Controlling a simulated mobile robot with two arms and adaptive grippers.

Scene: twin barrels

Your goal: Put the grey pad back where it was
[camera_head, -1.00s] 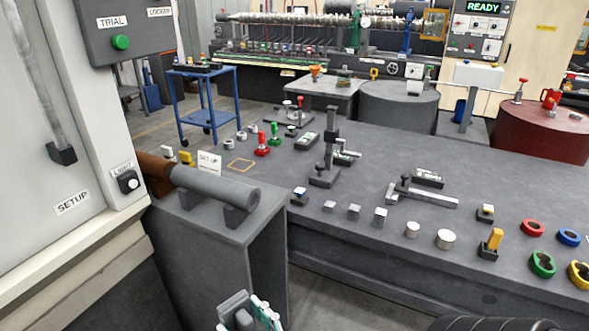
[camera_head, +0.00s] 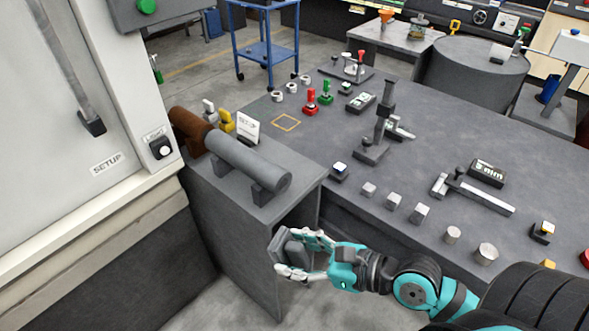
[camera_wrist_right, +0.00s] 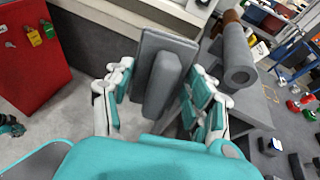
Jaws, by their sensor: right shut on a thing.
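The grey pad (camera_head: 290,252), a flat plate with a raised bar on it, is between the fingers of my right gripper (camera_head: 305,254). The right gripper is shut on it, in front of the grey side stand (camera_head: 245,215) and below its top. In the right wrist view the pad (camera_wrist_right: 164,75) sits tilted between the two teal-padded fingers (camera_wrist_right: 160,95). My left gripper is not in view.
A grey cylinder on cradles (camera_head: 240,158) with a brown end lies on the stand. A yellow outlined square (camera_head: 287,122) lies empty on the dark table (camera_head: 330,115), which holds several small blocks and gauges. A white cabinet (camera_head: 95,170) stands at left.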

